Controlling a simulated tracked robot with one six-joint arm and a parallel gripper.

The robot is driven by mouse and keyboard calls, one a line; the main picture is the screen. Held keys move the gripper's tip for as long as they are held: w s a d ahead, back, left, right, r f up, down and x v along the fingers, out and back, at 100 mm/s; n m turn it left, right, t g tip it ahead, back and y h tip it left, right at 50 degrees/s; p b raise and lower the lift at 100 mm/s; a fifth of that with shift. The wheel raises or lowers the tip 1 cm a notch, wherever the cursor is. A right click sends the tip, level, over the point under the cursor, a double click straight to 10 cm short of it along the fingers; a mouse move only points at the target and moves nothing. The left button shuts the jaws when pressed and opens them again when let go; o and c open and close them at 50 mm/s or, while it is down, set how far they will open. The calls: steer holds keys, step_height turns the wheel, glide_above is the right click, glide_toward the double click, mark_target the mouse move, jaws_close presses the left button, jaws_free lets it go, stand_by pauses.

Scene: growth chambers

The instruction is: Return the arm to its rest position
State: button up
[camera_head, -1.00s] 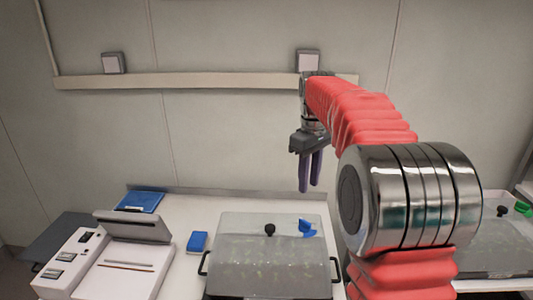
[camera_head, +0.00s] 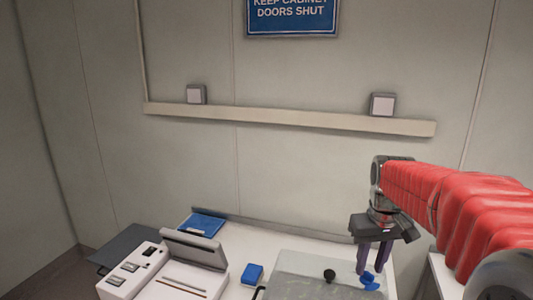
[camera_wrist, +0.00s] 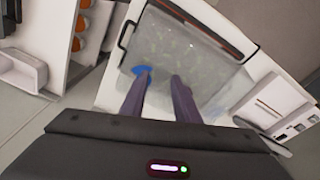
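My arm, in a red ribbed sleeve (camera_head: 440,195), reaches in from the right edge of the head view, well out over the bench. My gripper (camera_head: 372,272) hangs from its end with two purple fingers pointing down. In the wrist view, the fingers (camera_wrist: 159,78) stand apart with nothing between them, so the gripper is open and empty. Below them is a clear-lidded tray (camera_head: 300,283), also in the wrist view (camera_wrist: 190,45). A small blue piece (camera_head: 369,281) shows by the fingertips in both views. Whether they touch it I cannot tell.
A white device (camera_head: 180,280) with a raised grey flap, a blue clipboard (camera_head: 203,224) and a blue block (camera_head: 252,274) lie left of the tray. A wall rail (camera_head: 290,118) runs behind. The wrist view shows a shelf with orange items (camera_wrist: 80,25). Air above the bench is clear.

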steer(key=s+a+t, duration=0.2)
steer(key=s+a, duration=0.2)
steer(key=s, duration=0.6)
steer(key=s+a+t, duration=0.2)
steer(key=s+a, duration=0.3)
steer(key=s, duration=0.6)
steer(key=shift+s+a+m, duration=0.15)
steer(key=shift+a+m, duration=0.05)
steer(key=shift+m, duration=0.1)
